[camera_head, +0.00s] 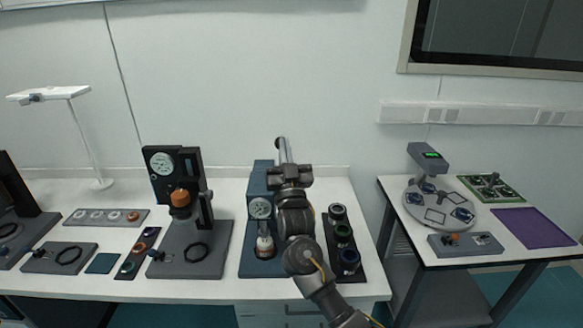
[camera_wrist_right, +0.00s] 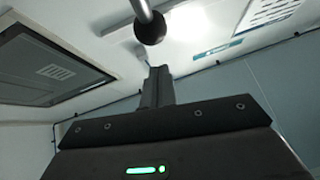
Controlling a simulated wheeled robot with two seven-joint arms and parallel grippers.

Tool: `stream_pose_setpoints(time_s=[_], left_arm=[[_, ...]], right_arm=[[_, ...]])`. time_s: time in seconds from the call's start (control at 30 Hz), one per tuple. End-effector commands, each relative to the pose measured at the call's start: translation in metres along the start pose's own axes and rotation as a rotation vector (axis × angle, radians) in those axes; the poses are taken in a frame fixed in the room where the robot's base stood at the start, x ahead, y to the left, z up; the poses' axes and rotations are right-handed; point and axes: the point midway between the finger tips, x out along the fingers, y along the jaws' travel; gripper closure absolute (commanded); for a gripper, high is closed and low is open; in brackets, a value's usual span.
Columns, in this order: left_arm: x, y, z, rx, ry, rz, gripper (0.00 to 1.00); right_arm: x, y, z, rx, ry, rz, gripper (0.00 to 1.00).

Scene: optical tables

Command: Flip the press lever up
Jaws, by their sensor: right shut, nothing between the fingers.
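The blue press (camera_head: 260,183) stands on a blue base plate on the long table, with a round gauge on its front. Its lever is a grey rod (camera_head: 286,156) with a dark ball knob (camera_head: 280,142), seen above my right gripper and pointing upward in the picture. My right gripper (camera_head: 289,170) is shut and empty, in front of the press's right side and hiding part of it and the lever's lower end. In the right wrist view, the ball knob (camera_wrist_right: 150,28) shows just beyond the shut fingertips (camera_wrist_right: 158,72), with a gap in the picture. My left gripper is out of view.
A black press (camera_head: 160,190) with an orange part stands to the left. A dark tray with several ringed parts (camera_head: 338,212) lies close to the right of my arm. A second table (camera_head: 400,222) with a round turntable is farther right, past a gap.

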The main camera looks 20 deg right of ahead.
Motion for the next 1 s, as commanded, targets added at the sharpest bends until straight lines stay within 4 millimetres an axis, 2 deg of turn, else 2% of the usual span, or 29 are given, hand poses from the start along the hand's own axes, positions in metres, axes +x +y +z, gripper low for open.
stream_pose_setpoints(time_s=[0.03, 0.1, 0.13, 0.3, 0.5, 0.7, 1.0], left_arm=[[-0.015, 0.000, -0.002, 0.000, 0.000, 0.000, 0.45], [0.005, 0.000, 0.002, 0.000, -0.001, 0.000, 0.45], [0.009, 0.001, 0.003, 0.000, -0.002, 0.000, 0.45], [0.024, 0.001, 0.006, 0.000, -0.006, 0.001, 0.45], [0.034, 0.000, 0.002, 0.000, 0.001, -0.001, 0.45], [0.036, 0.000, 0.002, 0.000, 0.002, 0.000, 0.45], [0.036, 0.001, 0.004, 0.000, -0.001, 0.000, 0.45]], right_arm=[[0.002, -0.003, -0.015, 0.004, 0.000, -0.002, 1.00], [-0.022, -0.003, -0.008, 0.005, 0.000, -0.002, 1.00], [-0.029, -0.003, -0.010, 0.005, 0.000, -0.003, 1.00], [-0.062, -0.006, -0.022, 0.006, 0.001, -0.005, 1.00], [-0.088, -0.007, -0.033, 0.006, 0.001, -0.006, 1.00], [-0.097, -0.007, -0.039, 0.004, 0.001, -0.004, 1.00], [-0.097, -0.007, -0.039, 0.003, 0.000, -0.005, 1.00]])
